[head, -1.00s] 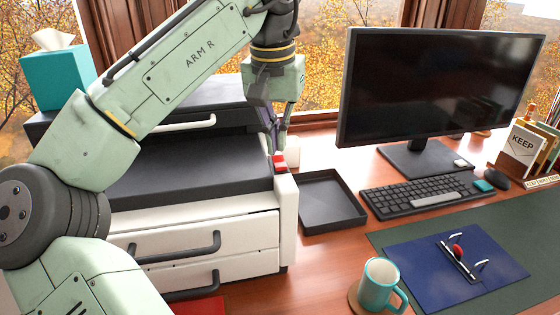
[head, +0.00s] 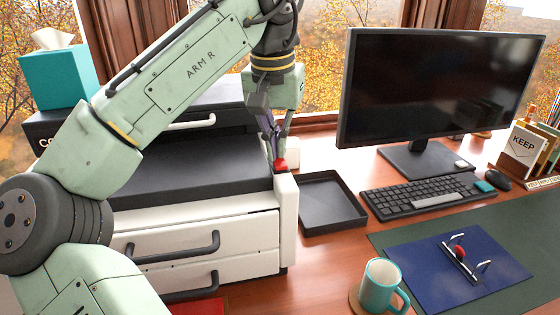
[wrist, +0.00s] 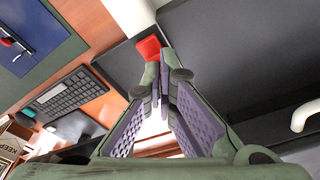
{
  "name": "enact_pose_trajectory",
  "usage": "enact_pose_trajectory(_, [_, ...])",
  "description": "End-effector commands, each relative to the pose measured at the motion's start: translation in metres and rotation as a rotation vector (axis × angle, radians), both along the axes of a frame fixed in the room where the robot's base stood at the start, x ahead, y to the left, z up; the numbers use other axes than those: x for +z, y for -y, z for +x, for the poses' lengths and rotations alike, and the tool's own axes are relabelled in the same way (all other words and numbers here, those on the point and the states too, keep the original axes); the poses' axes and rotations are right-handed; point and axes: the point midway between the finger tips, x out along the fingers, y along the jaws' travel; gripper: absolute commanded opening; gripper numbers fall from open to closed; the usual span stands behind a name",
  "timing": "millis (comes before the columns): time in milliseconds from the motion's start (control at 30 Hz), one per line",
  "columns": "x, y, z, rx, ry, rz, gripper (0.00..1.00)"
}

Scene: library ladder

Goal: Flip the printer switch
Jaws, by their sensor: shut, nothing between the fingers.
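The printer (head: 200,220) is a large white and black machine on the left of the desk. Its red switch (head: 280,164) sits on top of the white right-hand edge, near the front corner of the black lid. My gripper (head: 278,158) points down at the switch, with its fingertips at or just above it. In the wrist view the red switch (wrist: 149,47) lies right at the tips of my closed fingers (wrist: 160,68). I cannot tell if they touch. The fingers hold nothing. The fingertips partly cover the switch in the head view.
A black tray (head: 332,203) lies right of the printer. The monitor (head: 435,90), keyboard (head: 420,194), blue folder (head: 440,275) and teal mug (head: 381,285) stand further right.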

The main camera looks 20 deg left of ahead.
Motion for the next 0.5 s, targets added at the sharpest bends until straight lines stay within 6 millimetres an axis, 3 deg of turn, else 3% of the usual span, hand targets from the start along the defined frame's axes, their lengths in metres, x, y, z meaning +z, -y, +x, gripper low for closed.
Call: enact_pose_trajectory(500, [-0.002,0.0004,-0.0002,-0.001,-0.002,-0.001,0.0])
